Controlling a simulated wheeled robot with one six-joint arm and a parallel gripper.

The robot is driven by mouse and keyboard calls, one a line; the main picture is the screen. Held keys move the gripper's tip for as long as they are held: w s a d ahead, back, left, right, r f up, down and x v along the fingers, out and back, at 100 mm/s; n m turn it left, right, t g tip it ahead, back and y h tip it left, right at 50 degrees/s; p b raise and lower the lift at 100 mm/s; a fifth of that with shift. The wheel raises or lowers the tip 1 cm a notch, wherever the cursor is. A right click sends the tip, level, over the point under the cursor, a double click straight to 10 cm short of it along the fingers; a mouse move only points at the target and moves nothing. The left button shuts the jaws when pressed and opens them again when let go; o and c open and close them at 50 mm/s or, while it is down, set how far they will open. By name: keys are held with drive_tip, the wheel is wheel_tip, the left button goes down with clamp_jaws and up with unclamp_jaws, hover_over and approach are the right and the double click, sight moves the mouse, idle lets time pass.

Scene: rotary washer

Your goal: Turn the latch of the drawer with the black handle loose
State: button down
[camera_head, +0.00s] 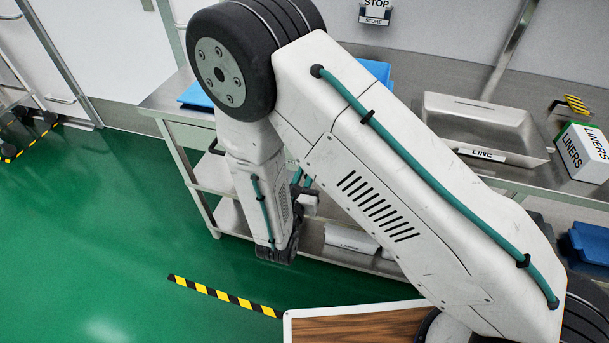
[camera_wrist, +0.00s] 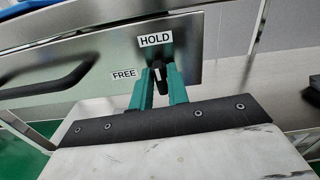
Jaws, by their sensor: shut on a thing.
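In the wrist view, a grey metal drawer front (camera_wrist: 115,62) carries a long black handle (camera_wrist: 50,82) at the left. A small black latch (camera_wrist: 158,70) with a pale mark sits under the label HOLD (camera_wrist: 156,39) and stands about upright, towards that label. The label FREE (camera_wrist: 124,73) is to its left. My gripper (camera_wrist: 160,85) has its two teal fingers on either side of the latch, shut on it. The lower part of the latch is hidden between the fingers. In the head view my arm hides the drawer front and the latch.
A steel bench (camera_head: 165,101) with lower shelves runs along the wall. It holds a metal basin (camera_head: 470,117) and a LINERS box (camera_head: 583,153). A wood-topped surface (camera_head: 350,325) with a white rim is at the bottom.

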drive_tip(key=n, duration=0.3)
drive_tip(key=shift+a+n, duration=0.1)
drive_tip(key=shift+n, duration=0.3)
drive_tip(key=shift+a+f+n, duration=0.1)
drive_tip(key=shift+n, duration=2.95)
drive_tip(key=shift+a+f+n, duration=0.1)
drive_tip(key=shift+n, duration=2.95)
drive_tip(key=c, duration=1.5)
unclamp_jaws()
